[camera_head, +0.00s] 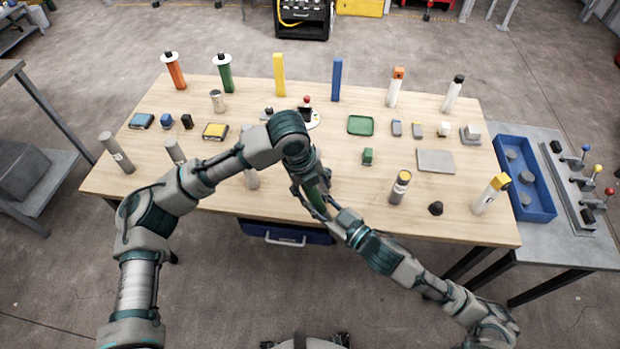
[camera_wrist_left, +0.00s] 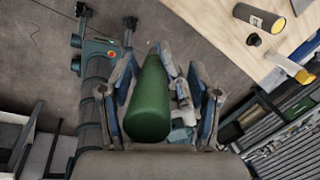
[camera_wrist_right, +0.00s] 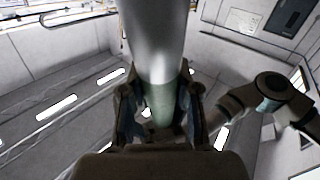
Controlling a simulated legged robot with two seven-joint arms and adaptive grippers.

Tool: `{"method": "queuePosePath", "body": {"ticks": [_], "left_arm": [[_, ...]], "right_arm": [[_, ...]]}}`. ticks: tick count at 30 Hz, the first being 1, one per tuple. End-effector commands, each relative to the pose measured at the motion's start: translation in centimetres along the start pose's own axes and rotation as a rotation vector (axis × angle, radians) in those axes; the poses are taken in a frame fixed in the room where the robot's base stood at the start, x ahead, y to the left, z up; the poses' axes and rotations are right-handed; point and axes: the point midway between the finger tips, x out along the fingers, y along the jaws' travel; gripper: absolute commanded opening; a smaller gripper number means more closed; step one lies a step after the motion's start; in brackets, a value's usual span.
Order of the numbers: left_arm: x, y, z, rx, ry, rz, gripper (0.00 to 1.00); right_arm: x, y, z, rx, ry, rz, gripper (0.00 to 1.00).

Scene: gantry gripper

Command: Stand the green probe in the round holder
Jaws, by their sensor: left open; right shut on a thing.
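The green probe (camera_head: 317,199) is held in the air in front of the table's near edge, partly hidden by the grippers. My right gripper (camera_head: 330,212) is shut on it. In the right wrist view the probe (camera_wrist_right: 153,40) runs up between the fingers, its upper part grey and its lower part greenish. My left gripper (camera_head: 308,188) is open, with its fingers on either side of the probe. In the left wrist view the probe's green end (camera_wrist_left: 150,110) faces the camera. A small grey cylinder (camera_head: 217,101) on the table may be the round holder; I cannot tell.
The wooden table (camera_head: 330,130) carries several upright posts, small blocks and a green tray (camera_head: 360,125). A blue bin (camera_head: 537,212) is on the right side table.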

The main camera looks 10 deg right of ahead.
Motion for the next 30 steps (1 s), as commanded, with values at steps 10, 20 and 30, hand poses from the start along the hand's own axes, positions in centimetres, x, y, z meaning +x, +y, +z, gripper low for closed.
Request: {"method": "queuePosePath", "body": {"ticks": [10, 20, 30], "left_arm": [[0.10, 0.05, 0.02, 0.000, 0.000, -0.001, 0.45], [0.02, -0.19, -0.09, 0.002, 0.001, -0.009, 0.00], [0.04, -0.07, -0.02, 0.000, 0.001, -0.004, 0.00]], "right_arm": [[0.04, -0.04, -0.09, -0.001, 0.002, 0.000, 0.00], [0.03, -0.31, -0.14, 0.002, 0.004, -0.006, 0.41], [0.02, -0.13, -0.05, 0.001, 0.001, -0.002, 0.60]]}}
